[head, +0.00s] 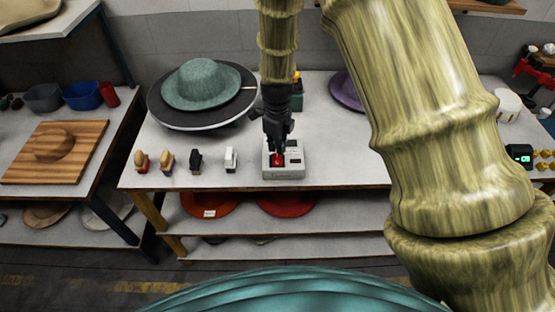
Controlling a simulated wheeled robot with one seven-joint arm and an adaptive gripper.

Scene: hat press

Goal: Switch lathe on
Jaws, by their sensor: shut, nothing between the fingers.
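A small pale control box (284,174) stands near the front edge of the middle table, with a red switch (278,160) on its top and a dark strip to the right of it. My gripper (279,148) is shut and empty, pointing down right over the red switch. Its fingertips look close to or touching the switch; I cannot tell which. A teal hat (203,84) rests on a wide dark round disc (158,108) left of my gripper. This may be the lathe's plate. My gripper and arm hide part of the box's back.
Several small brushes or blocks, such as the white one (231,159), stand in a row left of the box. A purple hat (346,92) lies behind my arm. Red and orange hats (210,203) lie on the shelf below. My arm blocks the right side.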

